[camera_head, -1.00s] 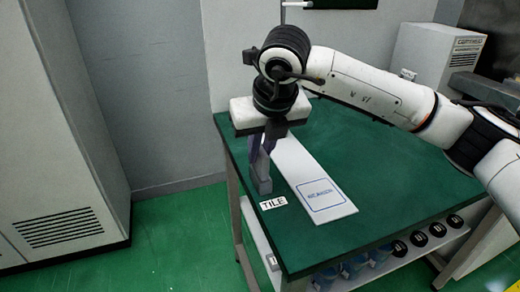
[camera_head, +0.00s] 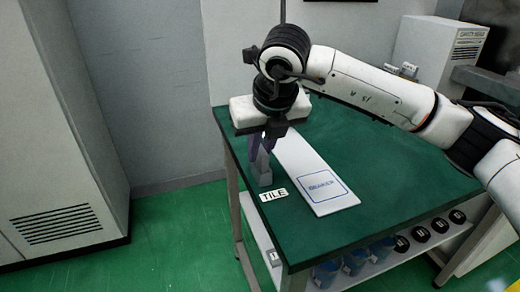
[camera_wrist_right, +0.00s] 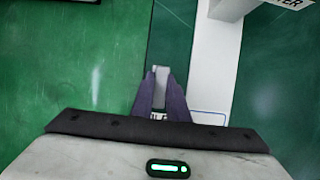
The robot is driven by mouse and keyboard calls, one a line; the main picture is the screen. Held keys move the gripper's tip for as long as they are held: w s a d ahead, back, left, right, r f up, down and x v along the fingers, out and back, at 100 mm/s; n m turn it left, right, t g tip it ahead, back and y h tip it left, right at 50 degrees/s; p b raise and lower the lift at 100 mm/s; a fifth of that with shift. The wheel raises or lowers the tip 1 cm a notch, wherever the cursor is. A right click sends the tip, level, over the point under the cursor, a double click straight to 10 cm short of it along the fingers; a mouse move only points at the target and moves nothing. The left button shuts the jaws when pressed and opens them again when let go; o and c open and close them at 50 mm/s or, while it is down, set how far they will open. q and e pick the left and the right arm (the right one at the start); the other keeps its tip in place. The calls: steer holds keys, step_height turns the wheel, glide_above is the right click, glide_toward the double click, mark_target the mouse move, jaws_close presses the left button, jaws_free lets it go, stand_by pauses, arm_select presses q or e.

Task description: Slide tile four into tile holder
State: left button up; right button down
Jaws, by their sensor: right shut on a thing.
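My right gripper (camera_head: 264,148) points down at the left edge of the green table, with its dark fingers close together. In the right wrist view my fingers (camera_wrist_right: 161,97) are shut on a small pale piece, taken to be tile four (camera_wrist_right: 158,117), which is mostly hidden. A grey upright block, seemingly the tile holder (camera_head: 263,173), stands directly below the fingertips behind the TILE label (camera_head: 273,195). It shows beyond the fingertips in the wrist view (camera_wrist_right: 160,73). I cannot tell how far the tile is inside it. My left gripper is not in view.
A long white panel with a blue square outline (camera_head: 320,188) lies on the green table (camera_head: 405,165), just right of the holder. A lower shelf (camera_head: 385,258) carries blue and black round items. A tall pale cabinet (camera_head: 65,130) stands left.

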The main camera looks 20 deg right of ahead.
steer(key=c, duration=1.6)
jaws_free()
steer(key=shift+f, duration=0.2)
steer(key=shift+c, duration=0.2)
steer(key=shift+s+d+f, duration=0.1)
steer(key=shift+d+f, duration=0.05)
steer(key=shift+f, duration=0.05)
steer(key=shift+s+r, duration=0.2)
steer(key=shift+r, duration=0.5)
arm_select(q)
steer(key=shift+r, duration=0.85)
arm_select(e)
steer(key=v, duration=0.9)
steer(key=shift+a+r, duration=0.3)
steer(key=shift+a, duration=0.05)
